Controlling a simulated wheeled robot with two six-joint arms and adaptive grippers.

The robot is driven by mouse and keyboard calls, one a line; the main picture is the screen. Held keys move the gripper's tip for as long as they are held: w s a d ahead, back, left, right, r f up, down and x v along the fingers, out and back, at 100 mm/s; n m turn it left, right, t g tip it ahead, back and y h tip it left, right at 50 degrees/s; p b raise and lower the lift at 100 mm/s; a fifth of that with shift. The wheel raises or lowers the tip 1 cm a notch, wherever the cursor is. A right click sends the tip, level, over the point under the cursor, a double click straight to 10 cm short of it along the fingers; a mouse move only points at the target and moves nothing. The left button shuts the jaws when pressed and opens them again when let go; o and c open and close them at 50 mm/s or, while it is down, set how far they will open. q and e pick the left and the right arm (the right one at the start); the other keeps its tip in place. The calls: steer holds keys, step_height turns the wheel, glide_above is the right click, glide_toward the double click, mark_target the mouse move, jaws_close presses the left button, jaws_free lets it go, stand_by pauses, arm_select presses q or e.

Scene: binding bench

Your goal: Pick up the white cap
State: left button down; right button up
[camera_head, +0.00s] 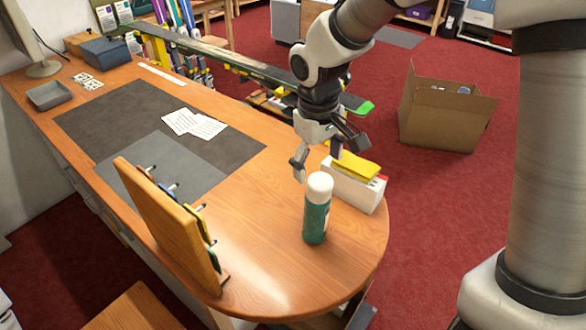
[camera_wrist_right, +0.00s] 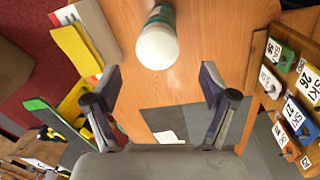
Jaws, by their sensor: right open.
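The white cap (camera_head: 319,184) sits on top of a green bottle (camera_head: 316,220) that stands upright near the rounded end of the wooden bench. In the right wrist view the white cap (camera_wrist_right: 157,47) shows at the upper middle, beyond the fingertips, with part of the green bottle (camera_wrist_right: 160,12) behind it. My right gripper (camera_head: 328,152) is open and empty, above and behind the bottle in the head view. In the right wrist view its two fingers (camera_wrist_right: 162,84) are spread wide, and the cap lies between their lines, apart from both. My left gripper is not in view.
A white box (camera_head: 354,190) with a yellow item (camera_head: 356,167) on it stands right of the bottle. A wooden tag board (camera_head: 168,225) stands to the left. Dark mats (camera_head: 150,130) and papers (camera_head: 195,123) lie farther back. A cardboard box (camera_head: 440,118) is on the floor.

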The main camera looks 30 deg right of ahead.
mark_target(322, 183)
steer(key=s+f, duration=0.1)
steer(key=s+d+f+p, duration=0.1)
steer(key=f, duration=0.1)
steer(key=shift+s+d, duration=0.15)
steer(key=shift+d, duration=0.05)
steer(key=f, duration=0.1)
steer(key=w+f+p, duration=0.1)
steer(key=f, duration=0.2)
steer(key=shift+w+a+f, duration=0.1)
steer(key=shift+w+a, duration=0.2)
steer(key=shift+w+f, duration=0.1)
steer(key=shift+w, duration=0.05)
steer(key=shift+s+d, duration=0.1)
steer(key=shift+s, duration=0.2)
steer(key=c, duration=0.4)
steer(key=shift+s+r, duration=0.2)
steer(key=c, duration=0.5)
steer(key=shift+w, duration=0.1)
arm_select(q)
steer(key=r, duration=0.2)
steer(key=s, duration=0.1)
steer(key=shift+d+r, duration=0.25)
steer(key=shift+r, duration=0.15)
arm_select(e)
steer(key=shift+w, duration=0.1)
